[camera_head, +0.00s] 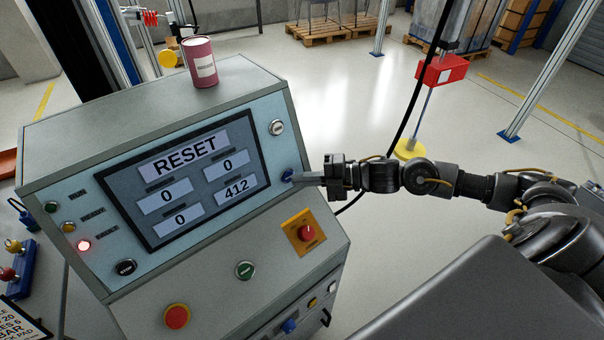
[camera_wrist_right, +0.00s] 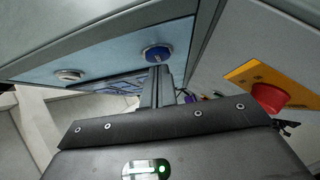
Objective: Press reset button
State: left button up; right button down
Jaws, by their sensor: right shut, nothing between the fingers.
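The control console (camera_head: 150,115) stands at the left in the head view, with a screen (camera_head: 190,180) that reads RESET, 0, 0, 0 and 412. A blue button (camera_head: 287,175) sits at the panel's right edge, beside the screen. My right gripper (camera_head: 296,179) is shut and empty, its fingertips at the blue button. In the right wrist view the blue button (camera_wrist_right: 157,53) is just beyond the tip of my right gripper (camera_wrist_right: 158,68). I cannot tell whether they touch. My left gripper is not in view.
A red button on an orange plate (camera_head: 303,232) is below the gripper, also seen in the wrist view (camera_wrist_right: 271,95). A pale button (camera_head: 277,127) is above the blue one. A dark red can (camera_head: 200,62) stands on the console. Open floor lies to the right behind my arm.

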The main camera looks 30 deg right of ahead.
jog(key=shift+w+f, duration=0.1)
jog(key=shift+w, duration=0.2)
